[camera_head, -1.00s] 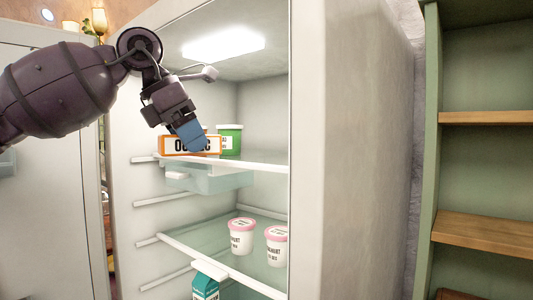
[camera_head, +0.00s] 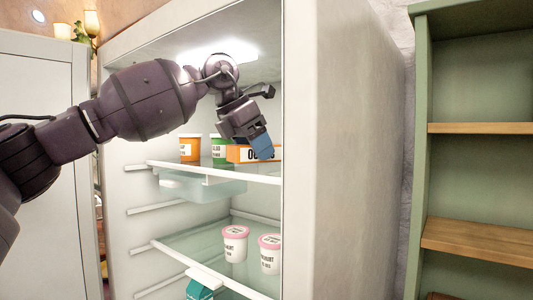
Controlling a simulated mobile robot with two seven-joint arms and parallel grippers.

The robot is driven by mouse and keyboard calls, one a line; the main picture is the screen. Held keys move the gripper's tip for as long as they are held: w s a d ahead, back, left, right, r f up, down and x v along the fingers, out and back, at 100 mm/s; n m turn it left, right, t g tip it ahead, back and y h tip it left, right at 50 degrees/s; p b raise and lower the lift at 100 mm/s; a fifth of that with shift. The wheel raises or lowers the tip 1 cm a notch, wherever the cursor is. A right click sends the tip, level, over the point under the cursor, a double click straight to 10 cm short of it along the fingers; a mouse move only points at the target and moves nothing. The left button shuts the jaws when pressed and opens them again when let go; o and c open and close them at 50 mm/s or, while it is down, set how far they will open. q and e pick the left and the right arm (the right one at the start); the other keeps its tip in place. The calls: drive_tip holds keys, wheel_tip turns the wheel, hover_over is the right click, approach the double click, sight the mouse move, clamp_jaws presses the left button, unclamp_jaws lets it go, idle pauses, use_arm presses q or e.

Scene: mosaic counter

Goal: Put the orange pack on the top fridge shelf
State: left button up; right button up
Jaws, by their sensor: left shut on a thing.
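The orange pack (camera_head: 240,154) is a box with an orange edge and a white label with partly hidden black letters. It is at the right part of the top fridge shelf (camera_head: 215,172), at about shelf height. Whether it rests on the shelf or hangs just above it I cannot tell. My left gripper (camera_head: 263,150) reaches in from the left, its blue fingertips pointing down, shut on the pack and covering part of its front. My right gripper is not in view.
On the top shelf, left of the pack, stand an orange tub (camera_head: 190,148) and a green tub (camera_head: 219,150). A clear drawer (camera_head: 203,187) hangs below. Two pink-lidded yogurt cups (camera_head: 235,244) and a teal carton (camera_head: 199,290) are lower. A green shelf unit (camera_head: 421,150) stands at right.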

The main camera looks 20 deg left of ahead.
use_arm(q)
drive_tip(key=shift+w+d+f, duration=0.25)
drive_tip(key=shift+w+d, duration=0.3)
drive_tip(key=shift+d, duration=0.05)
drive_tip(key=shift+w+d+f, duration=0.25)
drive_tip(key=shift+w+d, duration=0.3)
drive_tip(key=shift+d, duration=0.05)
drive_tip(key=shift+a+f, duration=0.2)
drive_tip(key=shift+d+f, duration=0.1)
drive_tip(key=shift+d, duration=0.05)
drive_tip(key=o, duration=1.1)
drive_tip(key=shift+c, duration=0.2)
